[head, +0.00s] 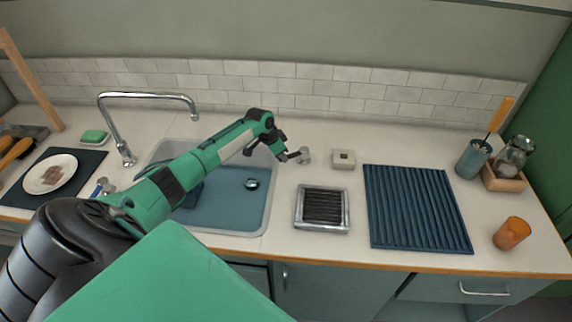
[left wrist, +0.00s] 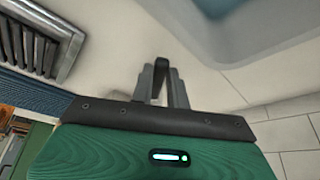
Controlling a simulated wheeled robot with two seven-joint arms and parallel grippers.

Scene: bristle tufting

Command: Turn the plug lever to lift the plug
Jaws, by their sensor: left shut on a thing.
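The plug lever (head: 305,153) is a small grey piece on the counter just right of the sink. My left gripper (head: 296,157) reaches over the sink from the left and is shut on the lever. In the left wrist view the gripper's fingers (left wrist: 163,88) are close together, with a dark narrow piece between them; most of the lever is hidden there. The plug (head: 252,184) is a small round metal disc on the floor of the blue-grey sink (head: 225,208). I cannot tell whether it is raised. My right gripper is not in view.
A faucet (head: 148,97) arches behind the sink's left side. A small pale box (head: 343,159), a metal-framed grate (head: 322,209) and a ribbed blue mat (head: 415,208) lie right of the lever. A tiled wall closes the back.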

